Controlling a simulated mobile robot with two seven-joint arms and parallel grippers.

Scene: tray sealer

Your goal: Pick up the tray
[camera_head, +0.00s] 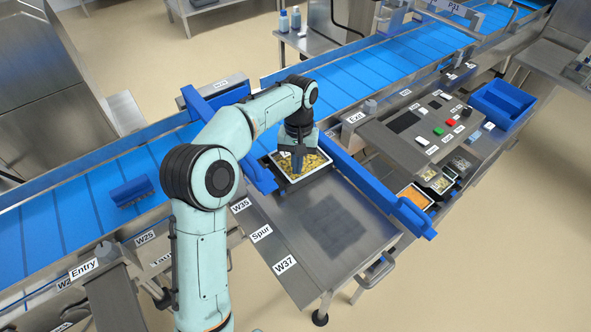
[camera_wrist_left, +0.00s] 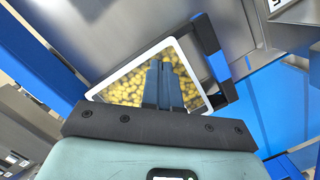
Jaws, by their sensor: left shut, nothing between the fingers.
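The tray (camera_head: 312,176) has a white rim and holds yellow pieces that look like food. It rests at the upper end of the steel spur table, beside the blue conveyor. My left gripper (camera_head: 297,163) points down over the tray and is shut and empty. In the left wrist view the closed fingers (camera_wrist_left: 162,70) stand in front of the tray's contents, and the tray's white rim (camera_wrist_left: 128,68) shows around them. The gripper hides part of the tray. I cannot tell whether the fingertips touch the contents. My right gripper is in neither view.
A long blue guide bar (camera_head: 375,188) runs along the right of the tray. The spur table (camera_head: 300,225) is bare in front. A control panel (camera_head: 425,130) and a blue bin (camera_head: 502,105) stand right. A blue block (camera_head: 130,191) lies on the conveyor (camera_head: 70,215).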

